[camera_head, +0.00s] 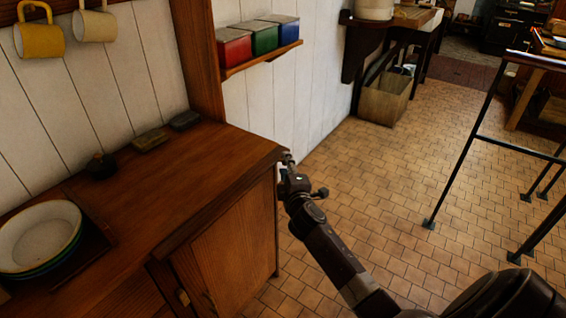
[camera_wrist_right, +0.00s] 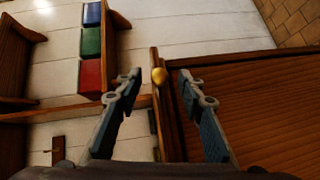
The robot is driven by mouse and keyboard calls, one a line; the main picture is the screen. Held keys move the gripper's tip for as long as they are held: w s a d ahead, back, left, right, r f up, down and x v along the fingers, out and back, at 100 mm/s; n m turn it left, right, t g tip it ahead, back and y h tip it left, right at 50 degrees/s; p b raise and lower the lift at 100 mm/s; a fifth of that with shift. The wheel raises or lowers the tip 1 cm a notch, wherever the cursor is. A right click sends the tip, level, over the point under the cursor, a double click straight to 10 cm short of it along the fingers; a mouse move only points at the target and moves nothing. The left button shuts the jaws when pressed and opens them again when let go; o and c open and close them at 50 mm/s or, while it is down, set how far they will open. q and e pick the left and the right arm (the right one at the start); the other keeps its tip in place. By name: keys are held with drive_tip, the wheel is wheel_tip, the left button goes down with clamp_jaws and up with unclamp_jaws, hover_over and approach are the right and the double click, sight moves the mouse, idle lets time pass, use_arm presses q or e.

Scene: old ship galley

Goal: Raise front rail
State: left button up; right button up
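My right gripper (camera_head: 290,172) is at the right corner of the wooden cabinet, at about the height of its top. In the right wrist view the right gripper (camera_wrist_right: 158,82) is open, with its two fingers apart. A small round brass knob (camera_wrist_right: 159,76) shows between the fingertips, beside a narrow wooden strip (camera_wrist_right: 165,112); neither finger is seen touching it. This strip may be the front rail, but I cannot tell for certain. The cabinet top (camera_head: 190,160) has a wooden edge; the knob is not made out in the head view. My left gripper is not in view.
An enamel dish (camera_head: 40,238) sits at the left of the cabinet top. A dark pot (camera_head: 101,165) and small flat items stand by the wall. Red (camera_head: 234,47), green and blue tins fill a wall shelf. Tiled floor (camera_head: 390,190) is open to the right, before a black metal frame (camera_head: 470,135).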

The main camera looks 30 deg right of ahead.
drive_tip(key=shift+x, duration=1.25)
clamp_jaws()
